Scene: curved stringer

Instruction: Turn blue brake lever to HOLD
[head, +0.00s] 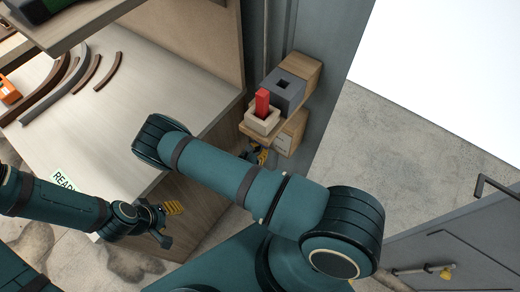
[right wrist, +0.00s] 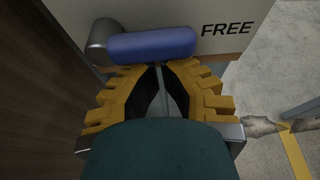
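The blue brake lever (right wrist: 152,45) lies level across the right wrist view, joined to a grey round hub (right wrist: 102,40) at its left end. Its free end points right, toward the word FREE (right wrist: 228,29) on a pale panel. My right gripper (right wrist: 162,68) has its yellow fingertips drawn together just below the lever, close to it; I cannot tell whether they touch. In the head view my right gripper (head: 258,155) is partly hidden beside the wooden box (head: 290,134); the lever is not visible there.
A red block (head: 262,102) stands in a cream socket (head: 261,121) beside a dark grey block with a square hole (head: 283,91). A workbench (head: 120,125) with curved strips (head: 109,71) is at left. Bare floor (head: 400,140) lies right; a grey door-like panel (head: 450,245) stands lower right.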

